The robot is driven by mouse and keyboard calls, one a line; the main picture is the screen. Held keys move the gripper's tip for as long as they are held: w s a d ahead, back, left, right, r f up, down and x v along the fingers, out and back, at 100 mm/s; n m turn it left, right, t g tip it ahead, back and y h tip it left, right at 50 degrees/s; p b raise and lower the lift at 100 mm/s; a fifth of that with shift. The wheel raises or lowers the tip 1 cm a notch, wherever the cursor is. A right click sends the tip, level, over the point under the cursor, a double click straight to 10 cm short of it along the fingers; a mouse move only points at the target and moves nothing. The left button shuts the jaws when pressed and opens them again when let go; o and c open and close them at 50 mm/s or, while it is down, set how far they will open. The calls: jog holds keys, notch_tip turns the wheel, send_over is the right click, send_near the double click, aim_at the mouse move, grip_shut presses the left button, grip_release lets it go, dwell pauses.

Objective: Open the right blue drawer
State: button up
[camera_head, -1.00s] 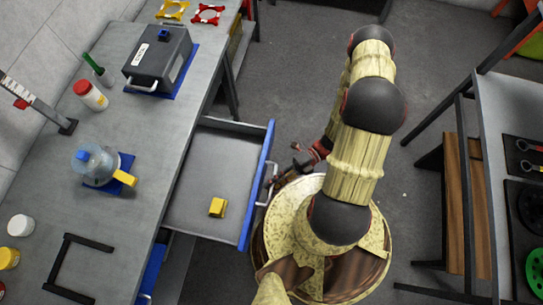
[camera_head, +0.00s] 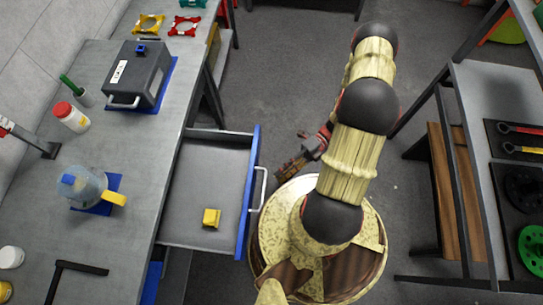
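The blue-fronted drawer (camera_head: 249,190) stands pulled out from under the grey workbench, with its grey inside showing. A small yellow block (camera_head: 211,217) lies on its floor. The drawer's pale bar handle (camera_head: 261,190) is on the right side of the blue front. My gripper (camera_head: 284,180) is just right of the handle and looks apart from it. It is small and dark in this view, and its finger opening cannot be made out. A second blue front (camera_head: 152,282) shows partly under the bench, below the open drawer.
The workbench (camera_head: 130,165) carries a dark grey case (camera_head: 138,72), a clear jug (camera_head: 85,186) with a yellow handle, and a red-lidded jar (camera_head: 71,117). A rack with tools (camera_head: 520,140) stands at the right. The floor beyond my arm is clear.

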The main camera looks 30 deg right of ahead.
jog(key=shift+w+d+r, duration=0.1)
jog(key=shift+d+r, duration=0.1)
jog(key=shift+d, duration=1.1)
jog(key=s+d+r+n+g+h, duration=0.2)
jog(key=s+n+g+h, duration=0.15)
jog(key=n, duration=0.95)
jog(key=w+d+r+n+h, duration=0.2)
jog(key=w+r+n+h, duration=0.15)
jog(key=r+n, duration=0.3)
jog(key=w+d+r+n+h, duration=0.2)
jog(key=r+n+h, duration=0.2)
jog(key=r+n, duration=0.3)
jog(key=a+r+n+t+h, duration=0.1)
jog(key=a+r+n+t, duration=0.2)
jog(key=r, duration=0.6)
jog(key=w+a+r+n+t+h, duration=0.1)
jog(key=a+r+n+t+h, duration=0.1)
jog(key=a+r, duration=0.4)
jog(key=w+a+r+n+t+h, duration=0.1)
jog(key=a+r+n+t, duration=0.3)
jog(key=r, duration=0.9)
jog(key=shift+a+n+t+h, duration=0.4)
jog(key=shift+n+t+h, duration=0.15)
jog(key=shift+t+h, duration=0.2)
